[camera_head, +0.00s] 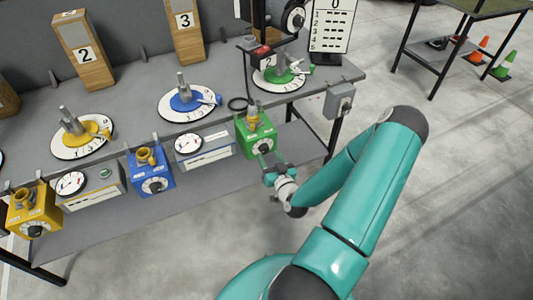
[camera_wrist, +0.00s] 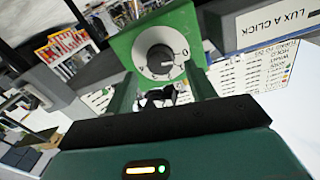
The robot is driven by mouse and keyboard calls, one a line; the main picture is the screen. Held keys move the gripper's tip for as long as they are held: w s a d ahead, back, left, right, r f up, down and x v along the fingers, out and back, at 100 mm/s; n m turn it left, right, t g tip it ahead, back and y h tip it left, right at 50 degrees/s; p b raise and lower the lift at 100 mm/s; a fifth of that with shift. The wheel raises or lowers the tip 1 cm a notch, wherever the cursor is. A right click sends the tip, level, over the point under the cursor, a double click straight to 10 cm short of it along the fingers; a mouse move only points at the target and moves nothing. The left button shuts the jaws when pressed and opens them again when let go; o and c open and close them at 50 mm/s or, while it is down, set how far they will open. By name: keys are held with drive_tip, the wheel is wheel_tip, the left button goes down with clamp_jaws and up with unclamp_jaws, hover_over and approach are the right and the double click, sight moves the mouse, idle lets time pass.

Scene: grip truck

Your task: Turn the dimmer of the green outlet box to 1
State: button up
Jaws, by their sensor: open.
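The green outlet box (camera_head: 246,141) hangs at the front edge of the bench, and a brass-coloured fitting sits on its top. In the wrist view the green box (camera_wrist: 120,43) shows its front face, with a black dimmer knob (camera_wrist: 160,57) on a round white dial. A 0 mark shows at the dial's right side; which mark the knob points to is too small to tell. My gripper (camera_wrist: 160,86) is open and empty, its two fingers just below the knob in the picture, one to each side. In the head view my gripper (camera_head: 265,160) is close in front of the green box, which it partly hides.
A blue box (camera_head: 140,181) and a yellow box (camera_head: 18,222) hang further left along the bench edge, with grey meter boxes between. A grey switch box (camera_head: 338,101) is on the bench's right end.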

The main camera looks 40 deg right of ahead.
sight(264, 149)
drive_tip(key=shift+x, duration=1.45)
drive_tip(key=c, duration=1)
drive_tip(key=shift+o, duration=0.2)
drive_tip(key=shift+m, duration=0.4)
drive_tip(key=m, duration=0.3)
drive_tip(key=shift+m, duration=2)
